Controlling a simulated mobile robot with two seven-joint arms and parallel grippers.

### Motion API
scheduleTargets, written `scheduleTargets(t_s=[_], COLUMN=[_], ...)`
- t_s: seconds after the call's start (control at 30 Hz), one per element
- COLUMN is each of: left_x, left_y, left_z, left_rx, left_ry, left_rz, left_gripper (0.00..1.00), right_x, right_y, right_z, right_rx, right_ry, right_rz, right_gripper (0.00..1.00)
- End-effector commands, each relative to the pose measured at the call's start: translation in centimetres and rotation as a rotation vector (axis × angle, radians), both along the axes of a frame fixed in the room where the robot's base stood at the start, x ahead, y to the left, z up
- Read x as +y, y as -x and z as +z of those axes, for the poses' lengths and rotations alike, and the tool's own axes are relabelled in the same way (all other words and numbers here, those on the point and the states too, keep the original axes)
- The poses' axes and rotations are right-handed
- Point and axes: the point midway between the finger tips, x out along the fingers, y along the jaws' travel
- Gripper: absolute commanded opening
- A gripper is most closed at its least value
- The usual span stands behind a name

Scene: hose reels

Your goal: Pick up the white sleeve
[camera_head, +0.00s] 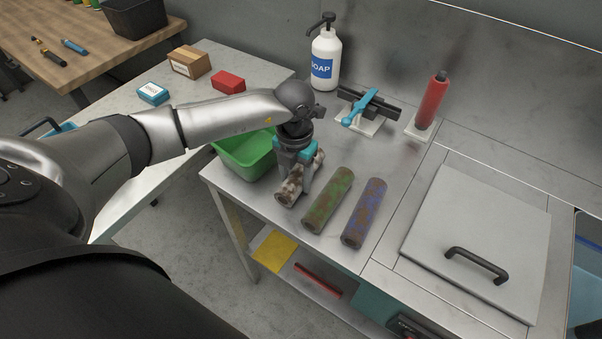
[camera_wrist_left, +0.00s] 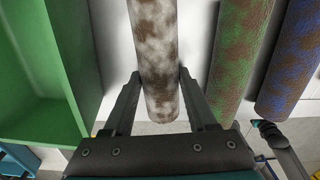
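The white sleeve (camera_head: 290,185), mottled with brown patches, lies on the steel bench at the left of the row of sleeves. It also shows in the left wrist view (camera_wrist_left: 157,45), running between my fingers. My left gripper (camera_head: 300,174) is over it from above, one finger on each side. In the left wrist view the fingertips (camera_wrist_left: 158,73) are right beside the sleeve's sides; whether they press on it I cannot tell. My right gripper is not in view.
A green sleeve (camera_head: 328,200) and a blue sleeve (camera_head: 364,213) lie close to the right. A green bin (camera_head: 245,158) stands close on the left. A soap bottle (camera_head: 325,58), a clamp (camera_head: 362,108) and a red cylinder (camera_head: 431,102) stand behind.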

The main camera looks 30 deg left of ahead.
Motion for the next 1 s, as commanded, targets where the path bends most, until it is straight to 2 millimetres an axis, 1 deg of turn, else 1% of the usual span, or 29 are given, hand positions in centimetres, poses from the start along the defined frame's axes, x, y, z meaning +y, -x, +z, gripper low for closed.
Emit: scheduleTargets(t_s=[0.03,0.07,0.4,0.47,0.77,0.87,1.0], left_x=[0.0,0.0,0.0,0.0,0.0,0.0,0.0], left_y=[0.0,0.0,0.0,0.0,-0.1,-0.1,-0.1], left_z=[0.0,0.0,0.0,0.0,0.4,1.1,3.1], left_rx=[0.0,0.0,-0.001,-0.001,-0.002,-0.003,-0.005], left_ry=[0.0,0.0,0.0,0.0,0.0,0.001,0.0], left_rz=[0.0,0.0,0.0,0.0,0.0,0.001,-0.001], left_gripper=[0.47,0.44,0.06,0.0,0.0,0.0,0.0], right_x=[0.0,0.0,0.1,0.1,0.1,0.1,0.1], right_y=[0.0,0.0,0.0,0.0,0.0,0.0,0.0], right_z=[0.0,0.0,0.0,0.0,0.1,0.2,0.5], right_rx=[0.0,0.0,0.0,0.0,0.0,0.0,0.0], right_ry=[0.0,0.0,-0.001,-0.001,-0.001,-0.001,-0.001], right_rz=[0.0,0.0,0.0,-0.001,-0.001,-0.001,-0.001], right_gripper=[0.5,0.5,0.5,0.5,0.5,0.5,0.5])
